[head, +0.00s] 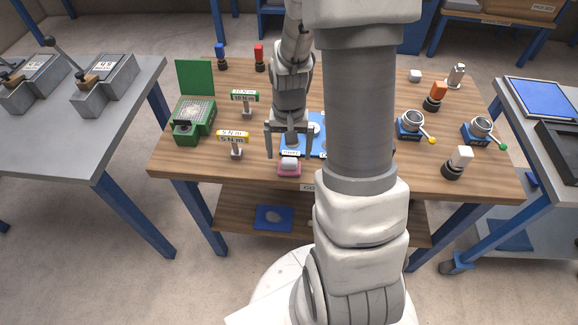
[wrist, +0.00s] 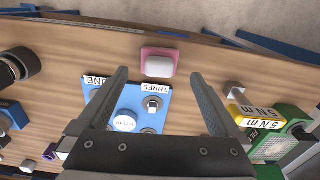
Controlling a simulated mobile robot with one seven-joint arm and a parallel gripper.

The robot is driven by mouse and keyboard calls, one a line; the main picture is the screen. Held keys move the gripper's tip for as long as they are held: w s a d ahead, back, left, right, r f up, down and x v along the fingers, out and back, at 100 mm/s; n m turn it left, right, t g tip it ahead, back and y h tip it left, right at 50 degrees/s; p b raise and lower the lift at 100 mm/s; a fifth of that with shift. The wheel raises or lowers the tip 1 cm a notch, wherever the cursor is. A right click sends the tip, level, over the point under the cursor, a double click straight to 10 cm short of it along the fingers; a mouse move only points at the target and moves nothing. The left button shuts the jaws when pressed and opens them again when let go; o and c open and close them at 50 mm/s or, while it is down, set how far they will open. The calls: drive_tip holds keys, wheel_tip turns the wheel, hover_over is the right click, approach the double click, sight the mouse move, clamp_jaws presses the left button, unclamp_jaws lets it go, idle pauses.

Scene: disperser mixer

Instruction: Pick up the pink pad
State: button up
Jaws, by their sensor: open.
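The pink pad (head: 289,171) lies near the front edge of the wooden table, with a white rounded block on top of it. In the wrist view the pink pad (wrist: 146,51) shows as a pink rim around the white block (wrist: 160,64), beyond my fingertips. My gripper (head: 289,140) is open and empty, pointing down above the blue board just behind the pad. In the wrist view my gripper (wrist: 160,78) has its two fingers spread wide on either side of the pad's line. The gripper appears apart from the pad; its exact height is unclear.
The blue board (wrist: 119,103) with labels and knobs lies beside the pad. A yellow 5 N m sign (head: 232,137) and a green box (head: 188,130) stand to the left. My arm hides the table's middle right.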

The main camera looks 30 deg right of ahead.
sight(289, 160)
drive_tip(key=shift+f+b, duration=0.4)
drive_tip(key=shift+f, duration=2.3)
drive_tip(key=shift+c, duration=0.2)
drive_tip(key=c, duration=1.3)
drive_tip(key=shift+o, duration=0.2)
drive_tip(key=shift+r, duration=0.15)
drive_tip(key=shift+w+d+r, duration=0.1)
drive_tip(key=shift+r, duration=0.5)
wheel_tip(289, 160, up, 3)
drive_tip(key=shift+p, duration=0.45)
drive_tip(key=w+d+r, duration=0.3)
drive_tip(key=w+r, duration=0.3)
drive_tip(key=w, duration=0.5)
drive_tip(key=shift+d+r+p, duration=0.25)
drive_tip(key=shift+r+p, duration=0.05)
drive_tip(key=shift+p, duration=0.15)
